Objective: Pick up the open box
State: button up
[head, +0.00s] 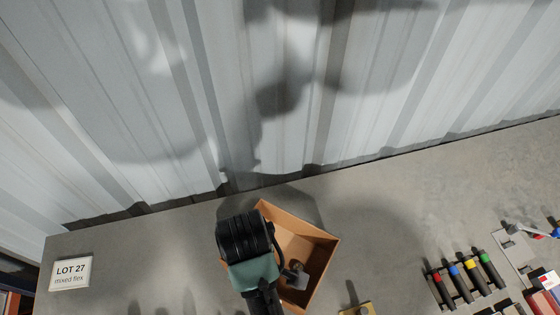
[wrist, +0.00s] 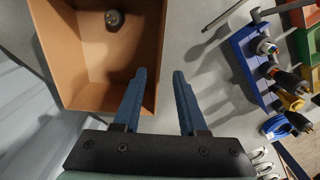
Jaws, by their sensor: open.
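The open box (head: 312,238) is orange-brown cardboard and sits on the grey table below the corrugated wall in the head view. My arm covers its left part there. In the wrist view the open box (wrist: 85,60) fills the upper left, with a small dark round piece (wrist: 114,18) on its floor. My gripper (wrist: 159,73) is open and empty at the box's near right corner. In the picture its left finger overlaps the box's inside and its right finger is outside, with the side wall between them. Whether the fingers reach below the rim is unclear.
A sign reading LOT 27 (head: 71,273) stands at the left. A rack of coloured-tipped tools (head: 461,279) is at the right in the head view. Table between box and rack is mostly clear.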

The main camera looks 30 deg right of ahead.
jog(key=shift+s+d+f+p, duration=0.1)
jog(key=shift+f+p, duration=0.2)
jog(key=shift+f, duration=2.65)
jog(key=shift+s+f+p, duration=0.1)
jog(key=shift+f+p, duration=0.15)
jog(key=shift+f, duration=2.7)
grip_shut()
jog(key=shift+r, duration=0.1)
